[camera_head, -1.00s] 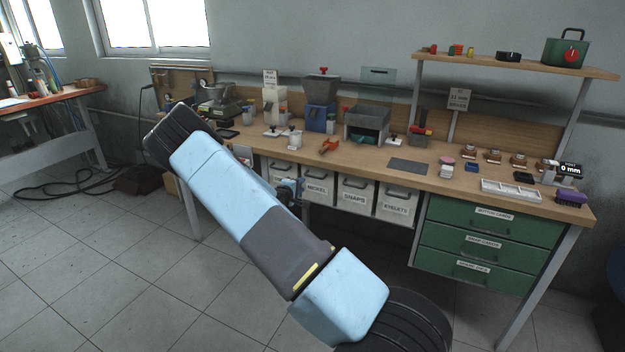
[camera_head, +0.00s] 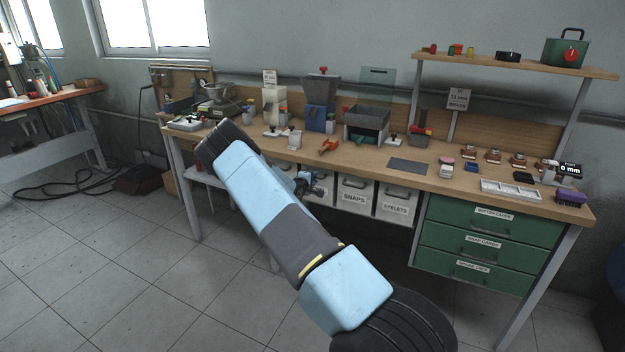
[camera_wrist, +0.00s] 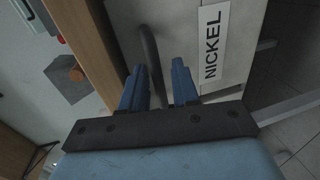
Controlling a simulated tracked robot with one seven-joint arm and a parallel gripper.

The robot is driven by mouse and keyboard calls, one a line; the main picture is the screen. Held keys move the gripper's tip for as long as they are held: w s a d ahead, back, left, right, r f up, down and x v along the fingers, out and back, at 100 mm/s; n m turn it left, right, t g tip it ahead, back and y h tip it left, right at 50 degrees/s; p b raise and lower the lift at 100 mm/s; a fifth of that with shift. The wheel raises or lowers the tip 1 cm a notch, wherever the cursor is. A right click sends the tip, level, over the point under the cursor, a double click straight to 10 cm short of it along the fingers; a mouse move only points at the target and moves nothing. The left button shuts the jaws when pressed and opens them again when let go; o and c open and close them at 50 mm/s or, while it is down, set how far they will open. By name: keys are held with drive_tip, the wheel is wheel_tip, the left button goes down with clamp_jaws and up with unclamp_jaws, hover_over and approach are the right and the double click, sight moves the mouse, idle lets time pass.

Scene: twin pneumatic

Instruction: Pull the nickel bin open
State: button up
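The nickel bin (camera_wrist: 188,25) is a pale grey front with a white NICKEL label (camera_wrist: 212,45), turned sideways in the wrist view. Its dark bar handle (camera_wrist: 149,48) runs between the two blue fingers of my gripper (camera_wrist: 158,68). The fingers are apart, one on each side of the handle, and the gripper looks open. Whether either finger touches the handle I cannot tell. In the head view my gripper (camera_head: 308,186) is at the row of bins under the bench top, and it and my arm hide most of the nickel bin.
The wooden bench top (camera_head: 400,177) lies just above the bins. The snaps bin (camera_head: 353,200) and eyelets bin (camera_head: 396,208) hang to the right. Green drawers (camera_head: 485,242) stand further right. The tiled floor in front is clear.

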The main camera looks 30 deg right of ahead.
drive_tip(key=shift+w+d+f, duration=0.1)
drive_tip(key=shift+w+d, duration=0.2)
drive_tip(key=shift+d, duration=0.05)
clamp_jaws()
idle(0.3)
